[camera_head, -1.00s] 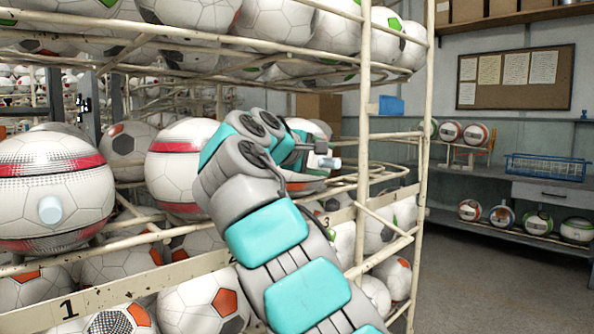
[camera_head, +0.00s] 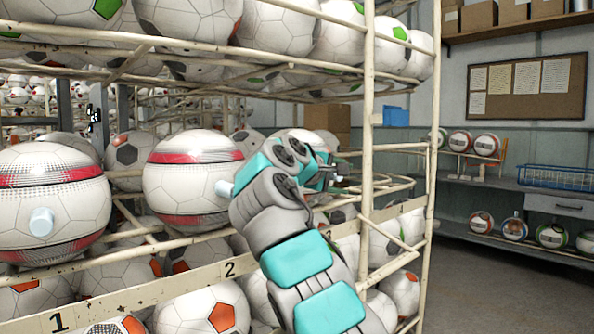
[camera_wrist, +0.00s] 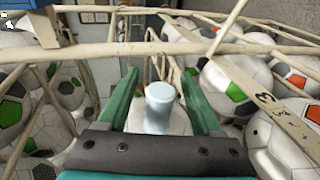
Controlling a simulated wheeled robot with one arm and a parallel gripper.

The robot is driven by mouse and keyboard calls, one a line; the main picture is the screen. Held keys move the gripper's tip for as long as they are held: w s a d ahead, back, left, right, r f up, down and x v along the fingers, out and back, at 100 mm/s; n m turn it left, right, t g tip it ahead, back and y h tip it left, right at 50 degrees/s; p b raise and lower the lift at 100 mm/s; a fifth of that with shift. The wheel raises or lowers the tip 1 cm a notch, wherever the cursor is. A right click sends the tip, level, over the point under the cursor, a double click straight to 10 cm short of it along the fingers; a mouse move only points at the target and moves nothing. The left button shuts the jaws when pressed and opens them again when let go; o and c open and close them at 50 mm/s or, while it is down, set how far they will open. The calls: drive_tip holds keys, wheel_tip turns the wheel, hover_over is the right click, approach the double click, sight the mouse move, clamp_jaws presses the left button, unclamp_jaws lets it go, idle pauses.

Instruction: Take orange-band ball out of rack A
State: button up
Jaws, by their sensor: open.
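My gripper (camera_head: 328,174) is at the third place of the rack's middle level, partly hidden by my own arm. In the wrist view its two teal fingers (camera_wrist: 160,96) are open, one on each side of a pale blue knob (camera_wrist: 160,98), with gaps at both sides. The knob stands on a whitish body, mostly covered by the gripper; I cannot tell its band colour. Two white balls with red bands, the far-left ball (camera_head: 60,200) and the second ball (camera_head: 190,185), sit left of my gripper. Each has a pale knob. No orange band shows clearly.
The cream rack (camera_head: 368,130) has a post right of my gripper and rails close around it. Several footballs fill the levels above and below. A number plate (camera_wrist: 265,100) is right of the fingers. Shelves with balls and a blue basket (camera_head: 552,176) stand at the right.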

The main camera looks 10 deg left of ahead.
clamp_jaws()
idle(0.4)
idle(0.9)
